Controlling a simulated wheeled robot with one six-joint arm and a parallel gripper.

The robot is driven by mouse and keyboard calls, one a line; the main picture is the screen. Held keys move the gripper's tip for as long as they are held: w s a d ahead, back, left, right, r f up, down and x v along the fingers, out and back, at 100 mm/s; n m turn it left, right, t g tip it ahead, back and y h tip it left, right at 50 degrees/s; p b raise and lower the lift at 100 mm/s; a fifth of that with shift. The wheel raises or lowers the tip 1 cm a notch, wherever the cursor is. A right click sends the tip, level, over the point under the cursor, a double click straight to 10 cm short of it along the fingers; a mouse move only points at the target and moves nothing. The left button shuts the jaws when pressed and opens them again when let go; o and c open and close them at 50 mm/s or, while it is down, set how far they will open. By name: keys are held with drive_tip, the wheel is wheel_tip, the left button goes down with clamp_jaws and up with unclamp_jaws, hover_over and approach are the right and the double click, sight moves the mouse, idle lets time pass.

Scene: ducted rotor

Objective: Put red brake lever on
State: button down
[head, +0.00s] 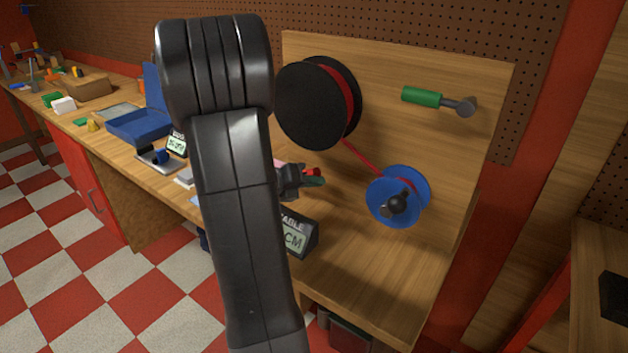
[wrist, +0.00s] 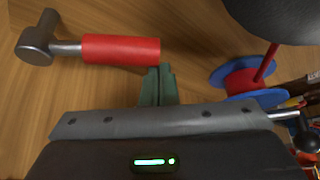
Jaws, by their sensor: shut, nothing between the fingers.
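The red brake lever (wrist: 120,50) shows in the wrist view at upper left. Its red handle lies about level, with its grey metal pivot end at the left. In the head view only the red handle's end (head: 313,171) shows; my own arm hides the rest. My gripper (wrist: 158,72) is shut and empty, its green fingertips just below the right end of the red handle. I cannot tell whether they touch it. In the head view my gripper (head: 316,182) shows just beside the red end. A second lever with a green handle (head: 422,97) is on the upright wooden panel.
A large black spool (head: 308,104) is on the wooden panel (head: 450,150), with a red line running to a blue spool (head: 412,183) with a dark knob. A small display (head: 298,238) stands below my gripper. A blue tray (head: 140,127) lies on the bench at left.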

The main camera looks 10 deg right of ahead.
drive_tip(key=shift+w+a+r+n+g+h+p, duration=0.15)
drive_tip(key=shift+w+a+r+n+h+p, duration=0.45)
drive_tip(key=shift+p, duration=1.2)
drive_tip(key=shift+w+a+r+n+g+h+p, duration=0.1)
drive_tip(key=shift+w+a+r+n+h+p, duration=0.2)
drive_tip(key=shift+r+n+p, duration=0.95)
drive_tip(key=shift+w+a+r+n+g+h+p, duration=0.15)
drive_tip(key=shift+w+a+r+h+p, duration=0.25)
drive_tip(key=shift+p, duration=1.9)
drive_tip(key=shift+d+f, duration=0.1)
drive_tip(key=shift+f, duration=0.05)
drive_tip(key=shift+s, duration=0.1)
